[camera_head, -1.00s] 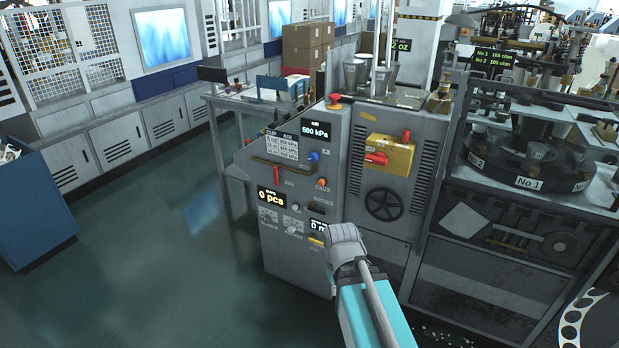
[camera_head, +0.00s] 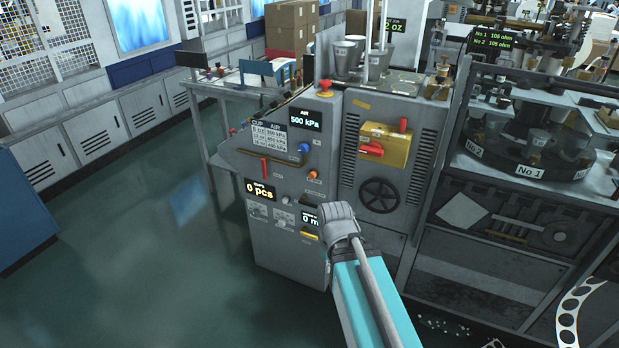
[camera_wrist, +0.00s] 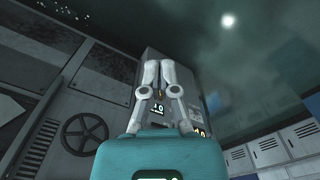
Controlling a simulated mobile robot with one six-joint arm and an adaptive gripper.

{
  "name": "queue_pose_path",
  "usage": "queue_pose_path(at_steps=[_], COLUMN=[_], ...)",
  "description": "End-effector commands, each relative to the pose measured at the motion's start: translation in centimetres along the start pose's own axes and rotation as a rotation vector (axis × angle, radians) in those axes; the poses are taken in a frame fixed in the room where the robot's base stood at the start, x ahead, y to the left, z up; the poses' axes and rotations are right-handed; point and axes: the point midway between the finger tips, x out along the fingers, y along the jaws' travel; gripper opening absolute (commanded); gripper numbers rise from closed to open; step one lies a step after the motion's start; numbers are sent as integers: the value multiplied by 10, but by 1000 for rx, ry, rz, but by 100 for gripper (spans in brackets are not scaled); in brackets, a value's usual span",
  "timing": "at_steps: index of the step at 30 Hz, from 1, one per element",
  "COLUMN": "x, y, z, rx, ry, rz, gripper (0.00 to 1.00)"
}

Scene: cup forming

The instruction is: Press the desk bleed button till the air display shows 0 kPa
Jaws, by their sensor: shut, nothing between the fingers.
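The grey control desk (camera_head: 283,225) stands in the middle of the head view. Its air display (camera_head: 305,119) reads 500 kPa. Below the display are a blue button (camera_head: 304,148) and an orange button (camera_head: 313,175); their labels are too small to read, so I cannot tell which is the bleed button. My gripper (camera_wrist: 159,62) shows in the wrist view, its two fingers close together and empty. It is in front of the desk's body, apart from the buttons as far as I can tell. In the head view my arm hides the fingers.
A red mushroom button (camera_head: 325,88) tops the desk. A yellow box (camera_head: 384,146) with red handles and a black handwheel (camera_head: 380,196) are on the machine to the right. A counter display (camera_head: 260,190) reads 0 pcs. Green floor (camera_head: 130,260) to the left is clear.

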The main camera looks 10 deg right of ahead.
Motion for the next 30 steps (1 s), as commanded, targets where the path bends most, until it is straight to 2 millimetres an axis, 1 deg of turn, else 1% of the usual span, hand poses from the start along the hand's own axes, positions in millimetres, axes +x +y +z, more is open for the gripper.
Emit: queue_pose_path(at_steps=[5,8,9,11,14,17,18,20,21,25,30], x=[4,12,16,22,35,48,53,59,62,69,73], y=[-2,-6,-3,-5,-14,-25,-29,-36,-40,-50,-56], z=[-7,-19,-26,-40,-70,-106,-121,-145,-161,-211,-272], rx=[-2,-7,-7,-9,-15,-14,-12,-7,-1,28,89], ry=[16,49,68,105,188,291,335,407,455,611,810], rz=[-10,-29,-41,-63,-110,-167,-192,-230,-255,-331,-418], gripper=[0,0,0,0,0,0,0,0,0,0,0])
